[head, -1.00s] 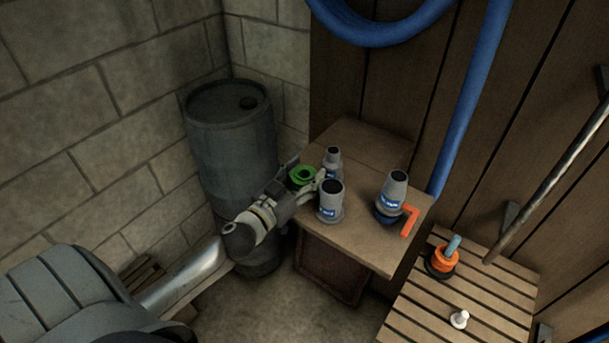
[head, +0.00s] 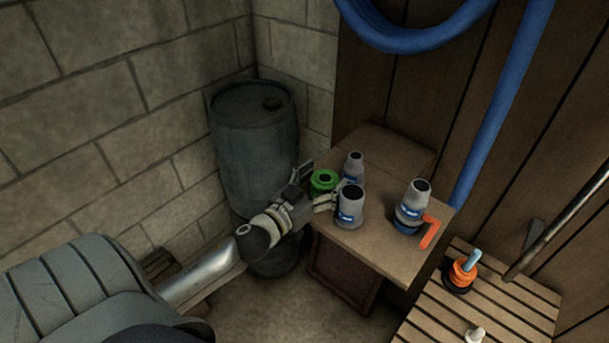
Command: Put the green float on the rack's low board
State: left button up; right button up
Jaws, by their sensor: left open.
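The green float (head: 324,181) is a green ring with a dark centre. It sits at the left edge of the small wooden table (head: 385,248), beside the grey fittings. My left gripper (head: 318,184) reaches in from the left with its jaws open. One finger is behind the float and the other in front of it, close to the front grey fitting. Whether the fingers touch the float cannot be told. My right gripper is not in view. No board that I can clearly tell as the rack's low board shows.
Grey fittings with blue bands stand close to the float, one in front (head: 349,207) and one behind (head: 354,168). Another (head: 415,202) stands right, beside an orange angle piece (head: 430,232). A barrel (head: 253,140) stands behind my arm.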

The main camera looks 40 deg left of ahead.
pick_arm(q)
jog(key=s+b, duration=0.2)
jog(key=s, duration=0.9)
jog(key=shift+a+b, duration=0.3)
jog(key=shift+a, duration=0.1)
